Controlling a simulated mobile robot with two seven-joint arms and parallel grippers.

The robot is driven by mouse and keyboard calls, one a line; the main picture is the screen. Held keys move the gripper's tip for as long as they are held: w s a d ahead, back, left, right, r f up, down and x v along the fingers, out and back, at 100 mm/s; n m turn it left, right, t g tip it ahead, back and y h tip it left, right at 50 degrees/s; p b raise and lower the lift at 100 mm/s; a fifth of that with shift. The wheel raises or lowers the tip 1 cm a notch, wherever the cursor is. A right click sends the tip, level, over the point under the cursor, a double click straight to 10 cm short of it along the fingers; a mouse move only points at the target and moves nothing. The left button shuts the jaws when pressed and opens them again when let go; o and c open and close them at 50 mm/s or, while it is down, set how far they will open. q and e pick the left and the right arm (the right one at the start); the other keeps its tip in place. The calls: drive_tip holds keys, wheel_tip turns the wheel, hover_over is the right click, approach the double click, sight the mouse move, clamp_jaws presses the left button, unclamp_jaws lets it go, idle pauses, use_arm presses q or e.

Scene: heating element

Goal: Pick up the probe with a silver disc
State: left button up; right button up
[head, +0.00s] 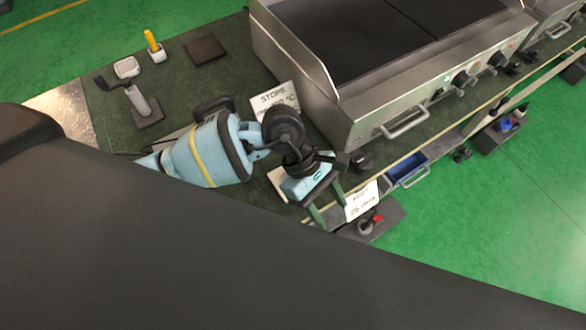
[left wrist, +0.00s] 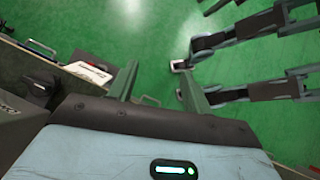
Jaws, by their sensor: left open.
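In the head view, a pale grey upright handle (head: 140,102) with a dark head stands on a dark square base at the left of the dark green bench top. A small holder with a pale square face (head: 127,68) is just behind it. I cannot make out a silver disc on either, so I cannot tell which is the probe. My left gripper (head: 329,204) is well to their right, over the bench's front edge, fingers apart and empty. The left wrist view shows its two fingers (left wrist: 158,93) apart over green floor. My right gripper is not recognisable in either view.
A large steel griddle (head: 375,115) with knobs fills the bench's back right. A yellow-handled item (head: 154,46) and a flat dark plate (head: 205,50) lie behind the handle. A lettered white card (head: 274,98) is beside my left arm; another card (head: 362,202) is near the gripper.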

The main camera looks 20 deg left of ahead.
use_arm(q)
drive_tip(key=w+a+m+t+y, duration=0.1)
drive_tip(key=w+a+y, duration=0.1)
drive_tip(key=w+a, duration=0.1)
drive_tip(key=w+a+m+t+y, duration=0.1)
drive_tip(key=w+a+y, duration=0.2)
drive_tip(key=a, duration=0.1)
drive_tip(key=w+a+m+t+y+b, duration=0.1)
drive_tip(key=w+a+y, duration=0.1)
drive_tip(key=w+a, duration=0.1)
drive_tip(key=shift+w+a+f, duration=0.15)
drive_tip(key=shift+w+a, duration=0.25)
drive_tip(key=shift+a, duration=0.4)
drive_tip(key=shift+w+f, duration=0.2)
drive_tip(key=shift+f, duration=3.7)
clamp_jaws()
